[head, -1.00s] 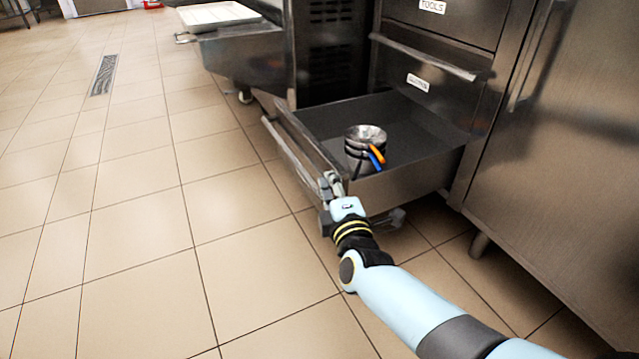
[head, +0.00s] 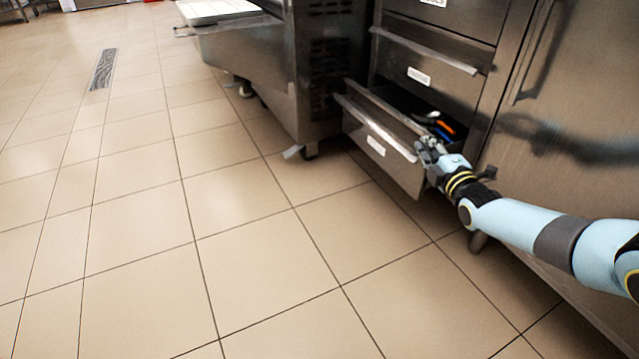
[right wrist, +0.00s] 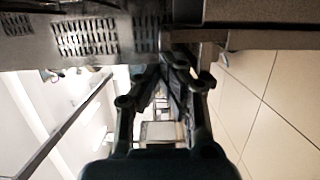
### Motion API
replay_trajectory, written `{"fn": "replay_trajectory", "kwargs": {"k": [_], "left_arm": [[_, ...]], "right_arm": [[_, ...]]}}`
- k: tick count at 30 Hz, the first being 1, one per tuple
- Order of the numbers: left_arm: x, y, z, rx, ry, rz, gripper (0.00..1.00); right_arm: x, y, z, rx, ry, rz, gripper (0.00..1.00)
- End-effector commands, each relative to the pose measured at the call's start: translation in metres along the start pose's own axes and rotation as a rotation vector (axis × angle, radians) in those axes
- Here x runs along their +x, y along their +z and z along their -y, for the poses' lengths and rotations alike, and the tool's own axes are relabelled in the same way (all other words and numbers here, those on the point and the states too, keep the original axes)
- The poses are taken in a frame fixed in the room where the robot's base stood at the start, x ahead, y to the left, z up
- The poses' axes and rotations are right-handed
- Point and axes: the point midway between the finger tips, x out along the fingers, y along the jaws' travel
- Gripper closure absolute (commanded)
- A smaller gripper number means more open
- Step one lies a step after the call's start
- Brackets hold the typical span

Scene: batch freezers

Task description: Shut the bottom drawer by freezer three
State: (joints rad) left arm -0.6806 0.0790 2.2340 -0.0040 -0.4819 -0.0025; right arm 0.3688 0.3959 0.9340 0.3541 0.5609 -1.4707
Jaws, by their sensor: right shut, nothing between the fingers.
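The bottom drawer (head: 384,146) is partly open in the head view, with a white label on its front and a long bar handle along its top edge. Orange- and blue-handled tools (head: 443,128) show inside through the narrow gap. My right gripper (head: 428,150) is shut and empty at the right end of the drawer's front, at or very near the handle; contact is not clear. In the right wrist view the closed fingers (right wrist: 172,68) are next to a dark metal edge. My left gripper is not in view.
A closed labelled drawer (head: 418,76) is just above. A steel door (head: 560,150) stands to the right. A wheeled steel machine (head: 270,70) stands to the left of the drawers. The tiled floor in front is clear.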

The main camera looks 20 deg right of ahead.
Motion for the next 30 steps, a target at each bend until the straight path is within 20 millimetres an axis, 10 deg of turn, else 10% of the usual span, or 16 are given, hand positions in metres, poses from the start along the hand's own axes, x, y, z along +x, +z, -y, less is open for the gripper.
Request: {"fn": "replay_trajectory", "kwargs": {"k": [9,30], "left_arm": [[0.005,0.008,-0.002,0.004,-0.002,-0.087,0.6],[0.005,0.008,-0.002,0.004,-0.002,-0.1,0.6]], "right_arm": [[0.008,0.03,0.001,-0.001,0.001,0.0,1.0],[0.009,0.033,-0.001,0.0,0.001,-0.001,1.0]]}}
